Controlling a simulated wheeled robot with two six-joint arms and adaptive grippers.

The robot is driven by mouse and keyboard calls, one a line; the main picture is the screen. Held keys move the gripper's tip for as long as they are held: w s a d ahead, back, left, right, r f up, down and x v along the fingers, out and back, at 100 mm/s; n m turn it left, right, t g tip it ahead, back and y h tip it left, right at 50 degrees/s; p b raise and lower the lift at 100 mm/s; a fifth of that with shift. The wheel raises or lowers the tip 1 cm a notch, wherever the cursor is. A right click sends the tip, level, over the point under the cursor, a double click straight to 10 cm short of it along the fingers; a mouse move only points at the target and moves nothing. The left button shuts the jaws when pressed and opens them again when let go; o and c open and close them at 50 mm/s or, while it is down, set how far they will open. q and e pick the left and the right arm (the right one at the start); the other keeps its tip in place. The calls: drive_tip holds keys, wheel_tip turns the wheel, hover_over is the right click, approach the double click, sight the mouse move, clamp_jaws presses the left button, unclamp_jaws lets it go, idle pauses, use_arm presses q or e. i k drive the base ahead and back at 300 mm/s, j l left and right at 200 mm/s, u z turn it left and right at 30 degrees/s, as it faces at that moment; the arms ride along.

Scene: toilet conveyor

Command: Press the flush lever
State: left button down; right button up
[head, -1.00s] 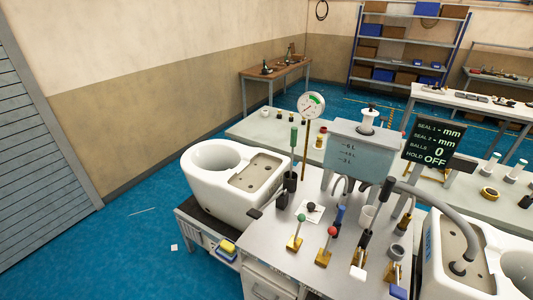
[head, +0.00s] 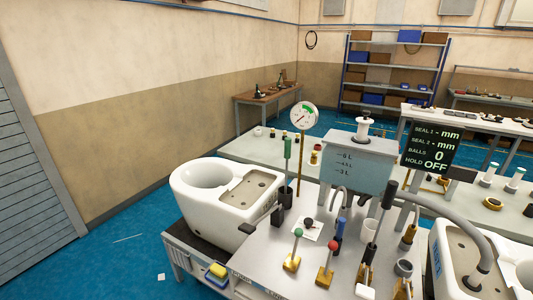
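Several levers on brass-coloured bases stand upright on the grey bench. I cannot tell which is the flush lever. A translucent blue-grey tank (head: 357,165) with litre marks stands behind them, with a white fitting (head: 363,130) on top. A white toilet bowl (head: 189,200) is at the left of the bench, and another white bowl (head: 443,262) is at the right edge. Neither of my grippers shows in the head view.
A round gauge (head: 303,116) stands on a brass post behind the bench. A dark display (head: 432,149) reads balls 0, hold off. A grey hose (head: 450,214) arches to the right bowl. Blue floor at the left is mostly clear.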

sight(363, 291)
drive_tip(key=k+j+z, duration=0.1)
drive_tip(key=z, duration=0.95)
